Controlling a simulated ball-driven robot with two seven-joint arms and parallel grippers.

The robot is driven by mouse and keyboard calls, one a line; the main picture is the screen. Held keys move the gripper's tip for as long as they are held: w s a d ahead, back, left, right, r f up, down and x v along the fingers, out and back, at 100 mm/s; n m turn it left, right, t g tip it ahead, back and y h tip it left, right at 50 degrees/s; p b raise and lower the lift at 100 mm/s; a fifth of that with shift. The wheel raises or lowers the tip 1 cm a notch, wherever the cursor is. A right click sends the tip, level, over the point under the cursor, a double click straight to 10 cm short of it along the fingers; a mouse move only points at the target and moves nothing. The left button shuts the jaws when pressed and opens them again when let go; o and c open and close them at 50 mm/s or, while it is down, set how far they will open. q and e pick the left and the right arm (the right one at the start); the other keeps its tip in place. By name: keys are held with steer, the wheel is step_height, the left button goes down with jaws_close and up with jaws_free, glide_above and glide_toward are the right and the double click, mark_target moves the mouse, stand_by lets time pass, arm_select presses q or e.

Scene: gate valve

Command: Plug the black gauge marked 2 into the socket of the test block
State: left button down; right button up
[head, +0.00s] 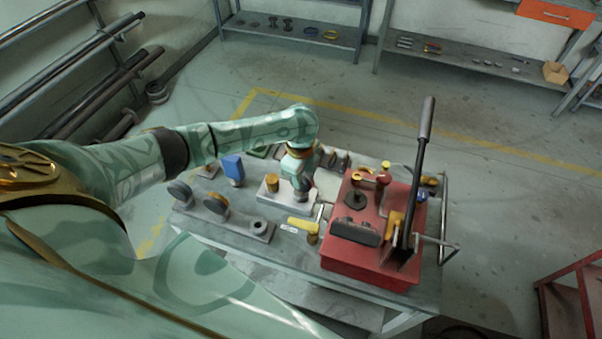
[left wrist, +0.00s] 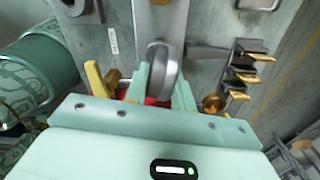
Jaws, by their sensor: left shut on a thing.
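My left gripper (head: 303,189) is shut on a dark round gauge, which also shows in the left wrist view (left wrist: 163,68), seen nearly edge-on between the fingers. Its number cannot be read. The gauge is at the right end of a light grey block (head: 292,206) with a brass cylinder (head: 272,182) on its left part; this looks like the test block. Whether the gauge's stem is in the socket or just above it is hidden. A grey rack (head: 238,223) holds two round gauges (head: 180,192) (head: 215,203) and has an empty hole at its right end. My right gripper is out of view.
A red pump box (head: 365,262) with a tall black-handled lever (head: 419,150) stands close on the right. A yellow-handled tool (head: 302,223) lies in front of the block. A blue item (head: 232,168) stands behind the rack. Shelves line the back wall.

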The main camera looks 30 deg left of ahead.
arm_select(q)
steer(key=shift+f, duration=0.15)
steer(key=c, duration=1.1)
jaws_free()
step_height(320, 180, up, 16)
steer(key=p, duration=0.5)
steer(key=shift+p, duration=0.3)
